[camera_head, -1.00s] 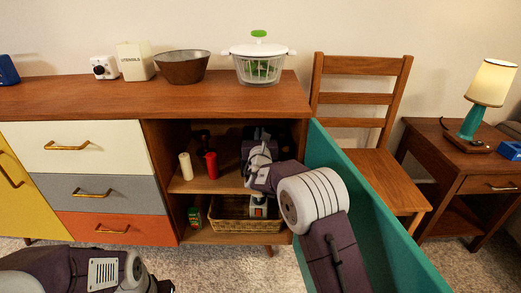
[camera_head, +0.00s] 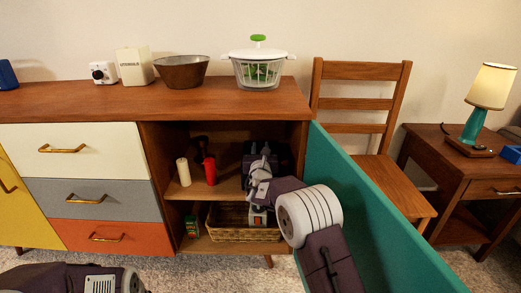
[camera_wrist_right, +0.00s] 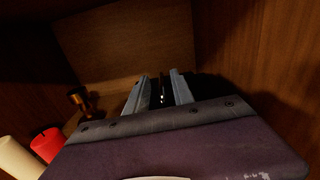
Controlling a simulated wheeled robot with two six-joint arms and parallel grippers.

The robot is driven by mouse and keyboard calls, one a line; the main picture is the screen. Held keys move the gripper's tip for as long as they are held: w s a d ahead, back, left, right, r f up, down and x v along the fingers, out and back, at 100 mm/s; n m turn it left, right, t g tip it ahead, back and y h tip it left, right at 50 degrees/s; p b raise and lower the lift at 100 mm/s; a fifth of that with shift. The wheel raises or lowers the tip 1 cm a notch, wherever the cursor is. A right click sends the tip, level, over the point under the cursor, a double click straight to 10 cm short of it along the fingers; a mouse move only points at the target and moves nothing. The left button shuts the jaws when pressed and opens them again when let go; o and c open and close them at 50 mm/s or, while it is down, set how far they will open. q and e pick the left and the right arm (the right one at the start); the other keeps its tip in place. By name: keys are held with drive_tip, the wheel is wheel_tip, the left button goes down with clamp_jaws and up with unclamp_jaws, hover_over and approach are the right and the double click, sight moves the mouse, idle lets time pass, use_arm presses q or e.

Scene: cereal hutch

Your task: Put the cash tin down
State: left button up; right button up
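My right gripper (camera_wrist_right: 160,88) is inside the open upper compartment of the cabinet. In the right wrist view its two fingers stand apart, with a thin bar between them and dark gaps at its sides. A dark, poorly lit shape (camera_wrist_right: 208,88) beyond the fingers looks like the cash tin. Its outline and underside are hidden by the gripper and shadow, so I cannot tell how it rests.
A red cylinder (camera_head: 210,170) and a cream cylinder (camera_head: 184,172) stand left of my right gripper on the shelf. A wicker basket (camera_head: 232,232) sits below. The open teal door (camera_head: 365,220) is close on the right. A salad spinner (camera_head: 258,68) stands on top.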

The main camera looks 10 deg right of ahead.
drive_tip(key=shift+s, duration=0.1)
drive_tip(key=s+a+p, duration=0.2)
drive_tip(key=s+p, duration=0.1)
drive_tip(key=s, duration=0.8)
drive_tip(key=shift+s+a+p, duration=0.2)
drive_tip(key=shift+s+p, duration=0.1)
